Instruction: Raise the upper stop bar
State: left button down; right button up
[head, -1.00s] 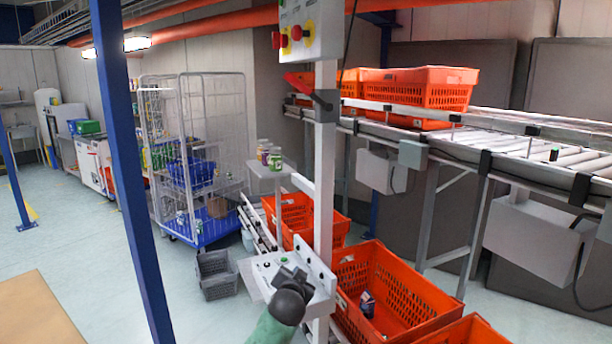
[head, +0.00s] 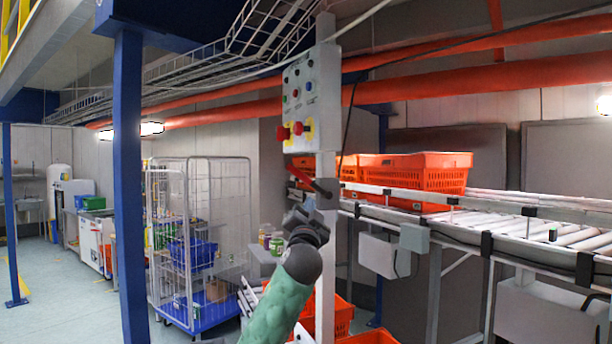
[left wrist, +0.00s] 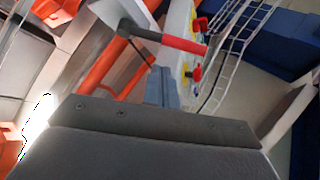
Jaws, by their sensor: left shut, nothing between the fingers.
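A bar with a red grip (head: 301,178) and a dark end piece sits on the grey post (head: 326,230), just below the control box (head: 311,98). I take it for the upper stop bar. In the left wrist view the red grip (left wrist: 184,44) crosses the upper middle, beyond my fingers. My left gripper (head: 308,210) is shut and empty, just below the bar in the head view. Its closed fingers show in the left wrist view (left wrist: 162,87). I cannot tell whether they touch the bar. My right gripper is not in view.
The control box carries red knobs and yellow pieces close above the bar. A roller conveyor (head: 470,232) with orange totes (head: 430,173) runs behind the post to the right. A blue column (head: 128,190) and a wire cage trolley (head: 205,215) stand to the left.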

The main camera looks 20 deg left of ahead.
aim_at(303, 174)
pick_arm(q)
jog(key=shift+t, duration=0.5)
jog(key=r, duration=0.1)
jog(key=s+r, duration=0.1)
jog(key=r, duration=0.3)
jog(key=shift+s+d+r, duration=0.25)
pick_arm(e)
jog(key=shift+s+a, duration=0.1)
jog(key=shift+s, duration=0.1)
